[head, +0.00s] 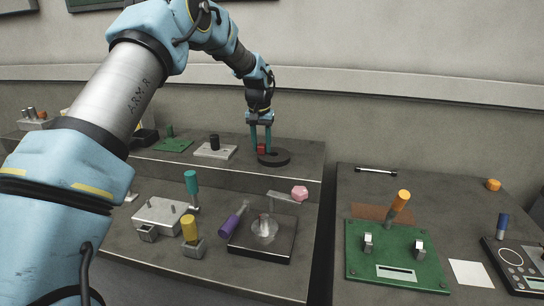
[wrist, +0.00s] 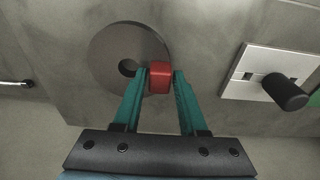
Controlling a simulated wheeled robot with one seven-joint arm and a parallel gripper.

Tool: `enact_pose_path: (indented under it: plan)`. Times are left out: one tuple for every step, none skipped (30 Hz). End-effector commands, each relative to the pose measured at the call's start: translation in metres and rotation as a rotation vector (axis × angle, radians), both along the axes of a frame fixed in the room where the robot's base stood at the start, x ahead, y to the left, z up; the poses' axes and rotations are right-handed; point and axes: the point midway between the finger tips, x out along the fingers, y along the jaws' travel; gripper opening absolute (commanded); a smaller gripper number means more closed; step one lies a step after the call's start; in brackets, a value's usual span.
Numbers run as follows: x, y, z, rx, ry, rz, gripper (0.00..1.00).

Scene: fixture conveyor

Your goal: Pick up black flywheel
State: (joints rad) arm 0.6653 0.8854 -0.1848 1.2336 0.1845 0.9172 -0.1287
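The black flywheel (head: 278,158) is a flat dark disc with a centre hole, lying on the raised shelf near its right end. In the wrist view the flywheel (wrist: 110,50) is at upper left. A small red block (head: 261,149) is at the flywheel's edge; I cannot tell if it is fixed to the disc. My gripper (head: 261,147) points down there.
A pale fixture with a black peg (head: 214,145) and a green board (head: 173,145) stand to the left on the shelf. The lower bench holds a purple-handled tool (head: 233,221) and a dark tray (head: 240,246). Another table with a green board (head: 385,272) is at right.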

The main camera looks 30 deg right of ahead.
Motion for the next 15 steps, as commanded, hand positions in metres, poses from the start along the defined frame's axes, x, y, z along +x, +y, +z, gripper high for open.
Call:
enact_pose_path:
  plan:
    - [0.0000,0.0000,0.0002,0.000,0.000,0.000,0.35]
    - [0.0000,0.0000,0.0002,0.000,0.000,0.000,0.32]
    - [0.0000,0.0000,0.0002,0.000,0.000,0.000,0.27]
    - [0.0000,0.0000,0.0002,0.000,0.000,0.000,0.24]
    - [0.0000,0.0000,0.0002,0.000,0.000,0.000,0.20]
    - [0.0000,0.0000,0.0002,0.000,0.000,0.000,0.16]
    - [0.0001,0.0001,0.0002,0.000,0.000,0.000,0.12]
    - [0.0000,0.0001,0.0003,0.000,0.000,0.000,0.09]
    - [0.0000,0.0001,0.0003,0.000,0.000,0.000,0.04]
    - [0.0001,0.0000,0.0003,0.000,0.000,0.000,0.01]
    - [0.0001,0.0000,0.0003,0.000,0.000,0.000,0.00]
    - [0.0001,0.0000,0.0003,0.000,0.000,0.000,0.00]
    - [0.0001,0.0000,0.0003,0.000,0.000,0.000,0.00]
    - [0.0001,0.0000,0.0003,0.000,0.000,0.000,0.00]
    - [0.0001,0.0000,0.0004,0.000,0.000,0.000,0.00]
